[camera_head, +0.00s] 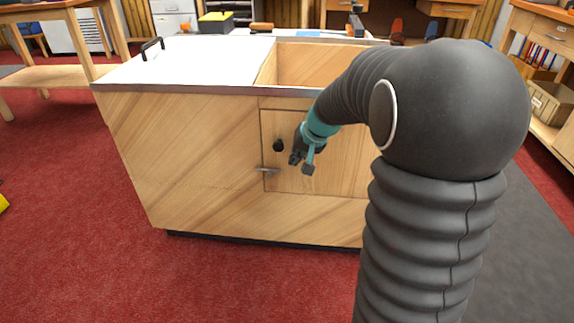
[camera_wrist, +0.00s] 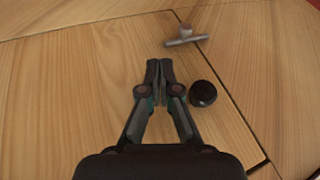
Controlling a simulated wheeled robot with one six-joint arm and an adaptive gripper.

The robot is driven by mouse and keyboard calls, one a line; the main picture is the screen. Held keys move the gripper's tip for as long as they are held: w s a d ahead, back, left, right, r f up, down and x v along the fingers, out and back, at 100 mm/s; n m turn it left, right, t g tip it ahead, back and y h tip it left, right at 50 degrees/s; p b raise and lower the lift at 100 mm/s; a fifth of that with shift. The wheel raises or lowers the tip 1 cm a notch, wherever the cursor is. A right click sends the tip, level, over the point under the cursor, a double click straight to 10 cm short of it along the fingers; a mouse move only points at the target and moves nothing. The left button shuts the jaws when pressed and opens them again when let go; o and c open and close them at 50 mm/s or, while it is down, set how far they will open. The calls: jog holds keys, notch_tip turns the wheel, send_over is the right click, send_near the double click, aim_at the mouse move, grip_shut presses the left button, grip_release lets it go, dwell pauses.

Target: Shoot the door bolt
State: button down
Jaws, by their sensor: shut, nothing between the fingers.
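The wooden door (camera_head: 335,150) is closed flush in the front of a bench cabinet. A small grey metal bolt (camera_head: 267,169) sits low at the door's left edge and lies over the seam. In the wrist view the bolt (camera_wrist: 186,41) is a short bar with a small reddish-brown knob at the top. A round black knob (camera_head: 278,145) is on the door above the bolt; it also shows in the wrist view (camera_wrist: 203,93). My gripper (camera_head: 298,160) is in front of the door, right of the bolt. Its fingertips (camera_wrist: 160,67) are together and empty, apart from the bolt.
The cabinet has a white top (camera_head: 190,62) with a black handle (camera_head: 152,46) and an open wooden bin (camera_head: 320,62) at right. My arm covers the door's right side. Red carpet (camera_head: 240,285) in front is clear. Another bench (camera_head: 545,35) stands at the right.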

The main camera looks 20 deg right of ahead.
jog(key=v, duration=0.5)
jog(key=shift+s+d+r+p, duration=0.1)
jog(key=shift+r+p, duration=0.25)
jog(key=s+f+g, duration=0.2)
jog(key=s+f, duration=0.1)
jog(key=s, duration=0.2)
jog(key=s+a+r+n+h+p, duration=0.1)
jog(key=s+a+r+p, duration=0.1)
jog(key=s+r, duration=0.2)
jog(key=s+a+r+n+t+p, duration=0.1)
jog(key=s+r, duration=0.4)
jog(key=s, duration=0.6)
jog(key=s+a+r+n+t+h+p, duration=0.1)
jog(key=s+a+r+p, duration=0.2)
jog(key=s, duration=0.4)
jog(key=shift+s+r+n+h+p, duration=0.35)
jog(key=shift+r+p, duration=0.35)
jog(key=shift+p, duration=0.2)
jog(key=shift+a, duration=0.15)
